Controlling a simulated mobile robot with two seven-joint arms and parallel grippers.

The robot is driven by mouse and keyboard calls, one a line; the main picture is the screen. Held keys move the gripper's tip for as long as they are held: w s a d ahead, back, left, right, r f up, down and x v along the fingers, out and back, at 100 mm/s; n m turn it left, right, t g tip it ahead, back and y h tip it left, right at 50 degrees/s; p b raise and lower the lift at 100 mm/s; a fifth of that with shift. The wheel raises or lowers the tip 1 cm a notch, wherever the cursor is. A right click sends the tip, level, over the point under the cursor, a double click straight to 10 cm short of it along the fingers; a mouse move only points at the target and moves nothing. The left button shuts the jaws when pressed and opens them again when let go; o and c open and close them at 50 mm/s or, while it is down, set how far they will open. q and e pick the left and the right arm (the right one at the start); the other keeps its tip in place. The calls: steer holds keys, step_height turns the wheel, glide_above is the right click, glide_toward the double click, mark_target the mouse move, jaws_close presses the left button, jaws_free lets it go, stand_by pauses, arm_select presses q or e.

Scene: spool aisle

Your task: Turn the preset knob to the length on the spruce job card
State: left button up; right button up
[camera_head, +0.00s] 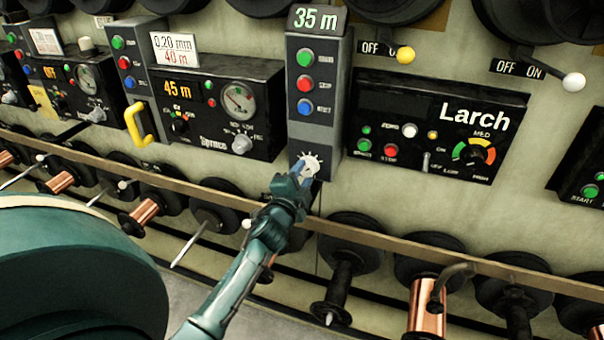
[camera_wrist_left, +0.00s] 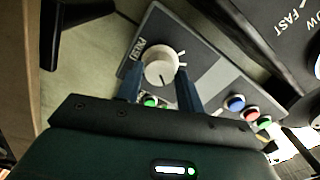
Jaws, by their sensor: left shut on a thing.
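The white preset knob (camera_head: 311,162) is at the bottom of a tall grey control box (camera_head: 313,133) whose display (camera_head: 315,19) reads 35 m. My left gripper (camera_head: 299,174) reaches it from below and is shut on it. In the left wrist view the round knob (camera_wrist_left: 161,64), with a dark pointer line, sits between the two fingers of the gripper (camera_wrist_left: 159,74); PRESET lettering is beside it. The job card (camera_head: 174,53) above the Spruce panel (camera_head: 212,105) reads 0.20 mm and 40 m in red. The Spruce panel's display (camera_head: 178,88) reads 45 m. My right gripper is out of view.
Green, red and blue buttons (camera_head: 305,82) are above the knob on the box. The Larch panel (camera_head: 430,125) is to the right. A long rail (camera_head: 400,237) and copper spools (camera_head: 427,307) run below. A yellow handle (camera_head: 138,122) sticks out at left.

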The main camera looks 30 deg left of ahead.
arm_select(q)
steer(key=shift+r+m, duration=0.15)
steer(key=shift+m, duration=1.05)
steer(key=shift+w+m, duration=0.1)
steer(key=shift+m, duration=1)
steer(key=o, duration=1)
